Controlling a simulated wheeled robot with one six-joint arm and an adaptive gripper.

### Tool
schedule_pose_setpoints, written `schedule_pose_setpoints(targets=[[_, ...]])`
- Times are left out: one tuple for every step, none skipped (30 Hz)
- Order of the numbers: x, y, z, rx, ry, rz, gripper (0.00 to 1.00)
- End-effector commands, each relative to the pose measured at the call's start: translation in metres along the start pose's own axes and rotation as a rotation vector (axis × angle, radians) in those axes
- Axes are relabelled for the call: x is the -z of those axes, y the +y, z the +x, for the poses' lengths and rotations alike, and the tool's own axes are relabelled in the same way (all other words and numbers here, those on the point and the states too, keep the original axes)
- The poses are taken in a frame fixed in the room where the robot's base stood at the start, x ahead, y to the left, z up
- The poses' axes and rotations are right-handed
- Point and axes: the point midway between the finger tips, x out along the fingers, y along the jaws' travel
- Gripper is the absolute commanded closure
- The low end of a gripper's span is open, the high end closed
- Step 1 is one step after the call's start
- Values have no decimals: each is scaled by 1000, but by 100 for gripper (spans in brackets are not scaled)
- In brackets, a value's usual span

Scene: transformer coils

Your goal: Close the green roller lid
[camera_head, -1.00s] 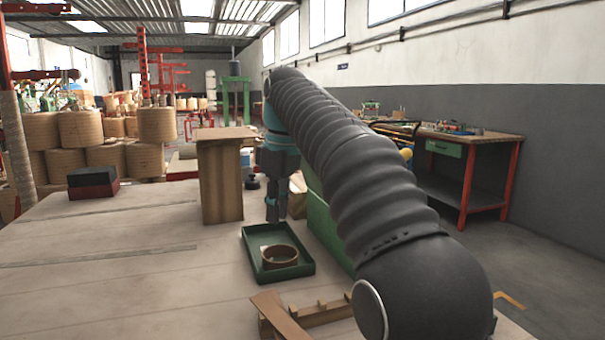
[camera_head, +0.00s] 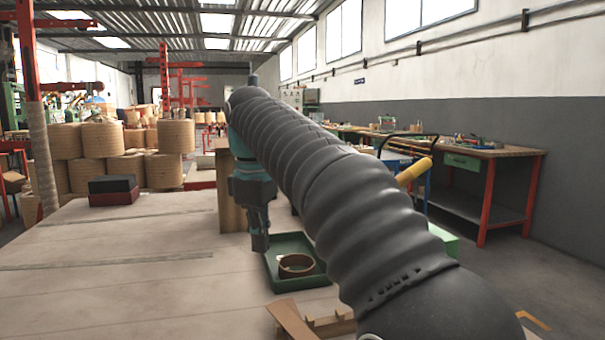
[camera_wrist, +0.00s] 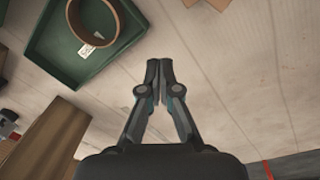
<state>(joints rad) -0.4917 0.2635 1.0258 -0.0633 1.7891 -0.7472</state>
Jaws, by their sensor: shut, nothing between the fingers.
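My gripper (camera_head: 260,242) hangs pointing down over the wooden table, at the left rim of a green tray. In the wrist view, its fingertips (camera_wrist: 159,65) are together and empty, over bare tabletop beside the tray. I cannot clearly make out a green roller lid. A green box-like surface (camera_head: 444,241) shows just right of my arm, partly hidden by it; I cannot tell whether it is the lid or whether it is open.
The green tray (camera_head: 286,243) holds a brown ring (camera_head: 296,264); it also shows in the wrist view (camera_wrist: 52,57). A wooden block (camera_head: 231,206) stands behind my gripper. A dark red and black box (camera_head: 113,190) sits far left.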

Motion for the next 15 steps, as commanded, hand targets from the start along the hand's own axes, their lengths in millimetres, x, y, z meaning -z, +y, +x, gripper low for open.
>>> schedule_pose_setpoints(targets=[[-1, -4, 8, -34, -38, -10, 100], [-2, -5, 12, -58, -64, -11, 100], [-5, -4, 16, -94, -97, -10, 100], [-7, -4, 19, -124, -123, -9, 100], [-9, -3, 22, -156, -149, -7, 100], [-12, -1, 25, -203, -185, -5, 100], [-14, 1, 28, -242, -211, -2, 100], [-16, 2, 30, -283, -239, 0, 100], [-19, 6, 31, -344, -273, 4, 100], [-22, 9, 32, -393, -299, 8, 100], [-24, 12, 32, -441, -323, 9, 100], [-25, 17, 31, -508, -352, 12, 100], [-27, 21, 30, -560, -371, 13, 100], [-28, 24, 28, -612, -389, 13, 100], [-28, 29, 24, -683, -410, 12, 100]])
